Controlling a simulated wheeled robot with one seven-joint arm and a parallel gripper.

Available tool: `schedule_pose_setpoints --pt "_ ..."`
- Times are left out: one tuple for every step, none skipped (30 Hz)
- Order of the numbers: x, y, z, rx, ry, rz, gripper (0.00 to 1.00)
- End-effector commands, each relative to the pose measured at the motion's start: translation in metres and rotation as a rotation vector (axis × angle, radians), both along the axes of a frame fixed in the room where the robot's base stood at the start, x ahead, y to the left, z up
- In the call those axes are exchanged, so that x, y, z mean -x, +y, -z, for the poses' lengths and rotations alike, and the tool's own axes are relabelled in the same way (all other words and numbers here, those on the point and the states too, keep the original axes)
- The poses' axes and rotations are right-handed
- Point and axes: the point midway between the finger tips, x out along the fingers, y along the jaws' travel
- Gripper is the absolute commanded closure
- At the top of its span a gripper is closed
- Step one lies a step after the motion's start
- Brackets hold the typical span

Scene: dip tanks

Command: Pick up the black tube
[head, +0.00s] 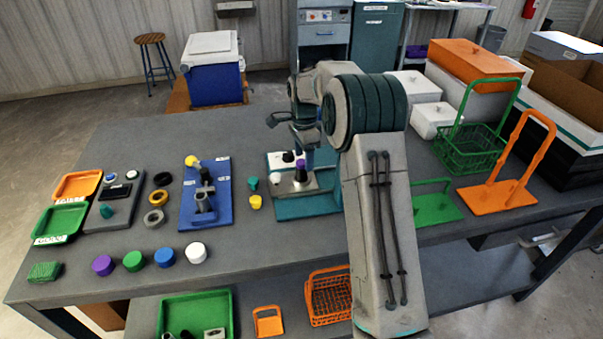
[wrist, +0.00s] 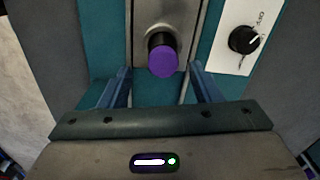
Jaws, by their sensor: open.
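The black tube with a purple cap (wrist: 162,52) stands on a grey metal plate in the wrist view, between my gripper's two blue fingers. In the head view its purple top (head: 300,166) shows on the teal unit, below my arm. My gripper (wrist: 160,72) is open, with one finger to each side of the tube and gaps on both sides. I cannot tell how far above or beside the tube the fingertips are.
The teal unit (head: 310,207) carries a white panel with a black knob (wrist: 243,39) close to the right finger. A blue fixture (head: 219,214) stands to the left. Loose yellow (head: 256,202) and teal caps lie between them. Green (head: 470,150) and orange carriers stand to the right.

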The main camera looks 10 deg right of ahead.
Motion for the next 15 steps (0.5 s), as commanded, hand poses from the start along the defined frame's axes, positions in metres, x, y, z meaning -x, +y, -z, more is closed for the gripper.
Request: schedule_pose_setpoints --pt "0.000 0.000 0.003 -0.001 0.002 0.000 0.42" --pt "0.000 0.001 0.005 0.000 0.003 0.000 0.42" --pt "-0.001 0.002 0.010 -0.001 0.004 0.000 0.42" --pt "-0.001 0.003 0.014 -0.001 0.004 0.000 0.42" --pt "-0.001 0.004 0.019 -0.002 0.005 0.000 0.42" --pt "-0.002 0.005 0.025 -0.001 0.005 -0.002 0.42" --pt "-0.002 0.006 0.030 -0.001 0.006 -0.002 0.42" --pt "-0.003 0.006 0.034 -0.001 0.005 -0.001 0.42" --pt "-0.003 0.005 0.040 0.000 0.003 0.000 0.42" --pt "-0.003 0.005 0.043 0.000 0.004 0.000 0.42" --pt "-0.003 0.005 0.047 0.000 0.003 0.000 0.42" --pt "-0.003 0.005 0.050 -0.001 0.002 0.000 0.42" --pt "-0.003 0.005 0.051 -0.001 0.002 0.000 0.42" --pt "-0.003 0.005 0.052 -0.001 0.001 0.000 0.42" --pt "-0.003 0.005 0.053 0.000 0.001 -0.001 0.42"
